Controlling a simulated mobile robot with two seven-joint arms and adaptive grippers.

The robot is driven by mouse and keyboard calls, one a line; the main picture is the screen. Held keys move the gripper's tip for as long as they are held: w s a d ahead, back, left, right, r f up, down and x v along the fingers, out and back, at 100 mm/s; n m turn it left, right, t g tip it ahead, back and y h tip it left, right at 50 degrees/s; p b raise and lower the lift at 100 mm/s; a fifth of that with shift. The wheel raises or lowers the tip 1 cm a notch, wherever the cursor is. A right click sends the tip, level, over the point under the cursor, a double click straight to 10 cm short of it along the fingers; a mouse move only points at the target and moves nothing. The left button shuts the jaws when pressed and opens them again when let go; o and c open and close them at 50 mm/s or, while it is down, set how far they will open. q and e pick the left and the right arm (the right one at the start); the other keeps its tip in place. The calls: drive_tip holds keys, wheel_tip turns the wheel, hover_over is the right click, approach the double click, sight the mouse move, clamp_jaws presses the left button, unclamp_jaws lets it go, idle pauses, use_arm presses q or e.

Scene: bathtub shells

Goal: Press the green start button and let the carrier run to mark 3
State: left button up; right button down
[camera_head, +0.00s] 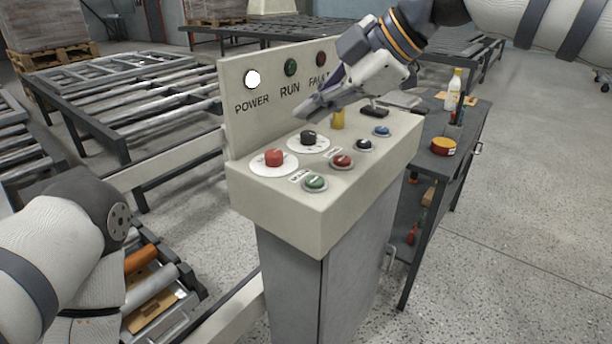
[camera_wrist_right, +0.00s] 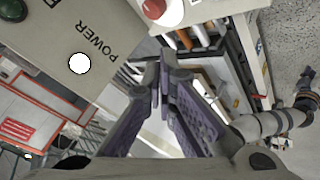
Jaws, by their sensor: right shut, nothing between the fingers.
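The green start button (camera_head: 315,183) sits at the front left corner of the top of the beige control console (camera_head: 300,215), with a small label beside it. My right gripper (camera_head: 312,110) is shut and empty, above the back of the console top near the upright panel, apart from the green button. In the right wrist view its fingers (camera_wrist_right: 160,88) are together beside the panel with the lit white POWER lamp (camera_wrist_right: 79,63). The green RUN lamp (camera_head: 291,67) and red FAULT lamp (camera_head: 321,58) look unlit. I cannot make out the carrier or mark 3. My left gripper is out of sight.
A red mushroom knob (camera_head: 273,157), black knob (camera_head: 308,138), red button (camera_head: 342,161), black button (camera_head: 364,144) and blue button (camera_head: 381,131) share the console top. A dark side table (camera_head: 465,160) stands right. Rollers (camera_head: 148,287) lie lower left by my left arm.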

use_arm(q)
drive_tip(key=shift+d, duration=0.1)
use_arm(e)
drive_tip(key=shift+d+f, duration=0.1)
drive_tip(key=shift+d, duration=0.05)
drive_tip(key=b, duration=0.2)
hover_over(314, 182)
wheel_tip(314, 182, down, 7)
drive_tip(key=shift+f, duration=0.2)
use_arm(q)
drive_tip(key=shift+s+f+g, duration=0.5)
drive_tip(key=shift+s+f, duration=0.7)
use_arm(e)
drive_tip(key=shift+f, duration=0.65)
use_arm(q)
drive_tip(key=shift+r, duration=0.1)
use_arm(e)
drive_tip(key=shift+f+p, duration=0.3)
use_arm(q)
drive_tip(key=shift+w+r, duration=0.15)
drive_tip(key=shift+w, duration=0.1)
use_arm(e)
drive_tip(key=shift+f, duration=0.15)
